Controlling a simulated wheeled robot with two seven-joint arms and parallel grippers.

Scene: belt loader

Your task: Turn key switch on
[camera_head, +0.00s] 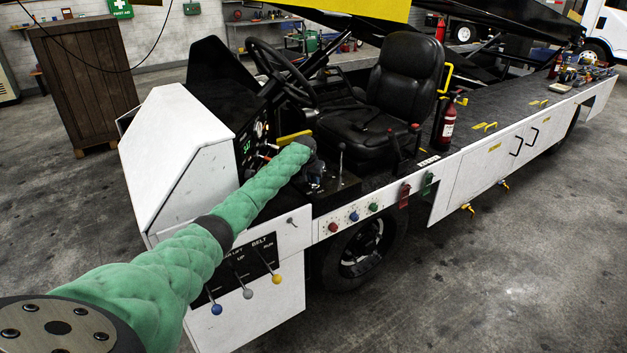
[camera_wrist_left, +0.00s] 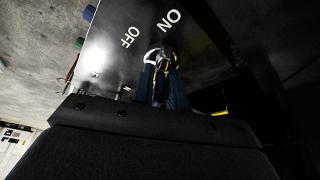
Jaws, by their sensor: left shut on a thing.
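The key switch (camera_wrist_left: 160,57) is in the left wrist view, on a dark panel with white OFF and ON labels. My left gripper (camera_wrist_left: 159,80) is shut on it, with its fingers at the key's sides. The ON label lies above and right of the key, the OFF label to its left. In the head view my left arm, in a green sleeve, reaches to the dashboard beside the seat, where my left gripper (camera_head: 315,174) is dark and small. The key is hidden there. My right gripper is not in view.
The steering wheel (camera_head: 283,72) and black seat (camera_head: 400,85) are just beyond my left gripper. An upright lever (camera_head: 341,160) stands close to its right. Below my arm are several coloured knobs on the BELT panel (camera_head: 250,262). A fire extinguisher (camera_head: 447,125) stands right of the seat.

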